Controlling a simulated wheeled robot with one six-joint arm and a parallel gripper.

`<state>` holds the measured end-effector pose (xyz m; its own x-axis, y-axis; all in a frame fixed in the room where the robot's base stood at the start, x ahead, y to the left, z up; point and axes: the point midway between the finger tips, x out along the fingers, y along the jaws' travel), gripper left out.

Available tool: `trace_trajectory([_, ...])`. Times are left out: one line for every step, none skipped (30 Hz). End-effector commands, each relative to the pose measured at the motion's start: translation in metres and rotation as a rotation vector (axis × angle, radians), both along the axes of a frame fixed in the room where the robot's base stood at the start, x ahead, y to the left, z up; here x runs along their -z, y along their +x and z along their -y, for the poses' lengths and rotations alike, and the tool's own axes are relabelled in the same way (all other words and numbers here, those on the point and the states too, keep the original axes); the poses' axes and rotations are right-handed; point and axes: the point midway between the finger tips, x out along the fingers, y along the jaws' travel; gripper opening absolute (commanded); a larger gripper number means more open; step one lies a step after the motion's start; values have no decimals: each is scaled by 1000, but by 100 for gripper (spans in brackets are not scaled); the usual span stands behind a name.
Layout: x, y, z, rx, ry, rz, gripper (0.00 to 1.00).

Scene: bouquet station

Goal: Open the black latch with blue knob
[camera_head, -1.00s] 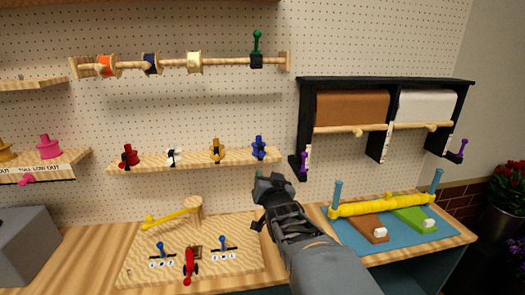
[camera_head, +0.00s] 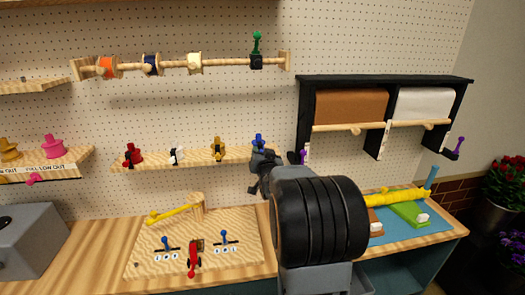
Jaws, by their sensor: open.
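A small latch with a blue knob (camera_head: 258,141) stands at the right end of the middle wall shelf (camera_head: 191,164). Its lower part is hidden behind my gripper, so its black parts cannot be made out. My gripper (camera_head: 262,163) is open, its fingertips in front of and just below the blue knob. Whether they touch the latch cannot be told. My dark, ribbed arm fills the picture below and to the right of the gripper.
A black paper rack (camera_head: 385,82) with purple knobs hangs close on the right. A spool rod with a green-knobbed black latch (camera_head: 257,58) is above. A wooden lever board (camera_head: 190,262) lies below.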

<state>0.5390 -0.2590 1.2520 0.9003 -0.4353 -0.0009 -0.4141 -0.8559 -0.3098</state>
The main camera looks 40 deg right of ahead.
Motion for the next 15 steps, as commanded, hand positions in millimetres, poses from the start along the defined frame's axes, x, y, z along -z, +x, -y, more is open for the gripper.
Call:
trace_trajectory([-1, 3, 1, 0, 0, 1, 47])
trace_trajectory([-1, 4, 2, 0, 0, 1, 47])
trace_trajectory([0, 5, 2, 0, 0, 0, 47])
trace_trajectory([0, 6, 3, 0, 0, 0, 47])
trace_trajectory([0, 6, 3, 0, 0, 0, 47])
trace_trajectory([0, 7, 3, 0, 0, 0, 47])
trace_trajectory([0, 7, 3, 0, 0, 0, 47])
trace_trajectory([0, 7, 3, 0, 0, 1, 47])
trace_trajectory([0, 7, 3, 0, 0, 1, 47])
trace_trajectory([0, 7, 3, 0, 0, 1, 47])
trace_trajectory([0, 7, 3, 0, 0, 1, 47])
trace_trajectory([0, 7, 3, 0, 0, 1, 47])
trace_trajectory([0, 7, 3, 0, 0, 1, 47])
trace_trajectory([0, 7, 3, 0, 0, 1, 47])
trace_trajectory([0, 7, 3, 0, 0, 1, 43])
